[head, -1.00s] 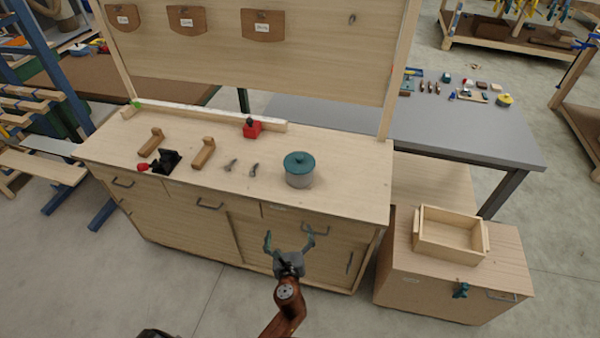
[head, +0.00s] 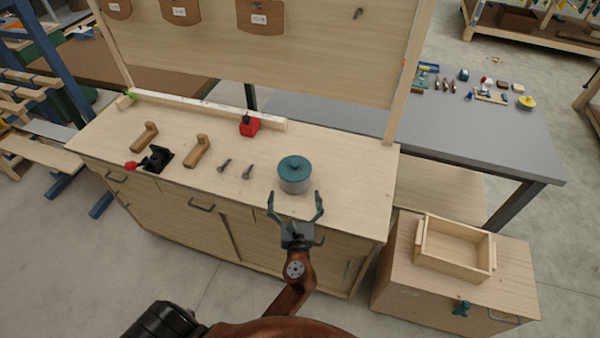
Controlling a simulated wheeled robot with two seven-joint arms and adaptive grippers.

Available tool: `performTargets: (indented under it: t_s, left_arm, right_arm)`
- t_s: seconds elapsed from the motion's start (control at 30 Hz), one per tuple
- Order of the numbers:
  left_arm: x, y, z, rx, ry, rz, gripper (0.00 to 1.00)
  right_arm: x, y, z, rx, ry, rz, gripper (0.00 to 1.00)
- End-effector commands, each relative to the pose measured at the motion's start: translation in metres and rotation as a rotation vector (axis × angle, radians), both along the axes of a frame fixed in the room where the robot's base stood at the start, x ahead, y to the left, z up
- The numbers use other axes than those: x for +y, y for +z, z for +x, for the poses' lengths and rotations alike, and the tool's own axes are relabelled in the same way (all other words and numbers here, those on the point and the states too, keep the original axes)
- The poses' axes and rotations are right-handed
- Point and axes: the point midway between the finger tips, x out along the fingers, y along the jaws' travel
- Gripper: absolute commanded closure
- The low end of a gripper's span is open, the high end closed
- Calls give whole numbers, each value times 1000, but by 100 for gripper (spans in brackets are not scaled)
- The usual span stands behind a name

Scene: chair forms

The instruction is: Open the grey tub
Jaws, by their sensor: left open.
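The grey tub (head: 295,185) stands upright on the wooden workbench (head: 350,190), near its front edge and right of the middle. A teal lid with a small knob (head: 294,165) sits on top of it. My left gripper (head: 296,207) is open and empty, at the bench's front edge just in front of the tub. Its two fingers point toward the tub, one to each side, and appear not to touch it. My right gripper does not show.
Two dark bolts (head: 236,168), wooden pieces (head: 197,150), a black clamp with a red handle (head: 155,159) and a red block (head: 249,125) lie left of the tub. An open wooden box (head: 455,248) stands on a low cabinet at right. The bench right of the tub is clear.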

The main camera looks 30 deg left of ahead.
Motion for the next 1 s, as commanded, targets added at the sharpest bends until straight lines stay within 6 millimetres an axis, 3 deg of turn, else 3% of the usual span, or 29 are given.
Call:
performTargets:
  t_s: [0.37, 0.6, 0.87, 1.0]
  left_arm:
    - [22, -1, 38, -2, -1, 3, 6]
    - [38, -2, 61, 1, 1, 2, 6]
    - [39, -1, 63, 1, 0, 2, 6]
    - [39, -1, 63, 1, 0, 1, 15]
  right_arm:
    - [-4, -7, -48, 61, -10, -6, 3]
    - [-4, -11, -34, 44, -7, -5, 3]
    - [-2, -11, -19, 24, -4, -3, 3]
    - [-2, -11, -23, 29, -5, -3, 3]
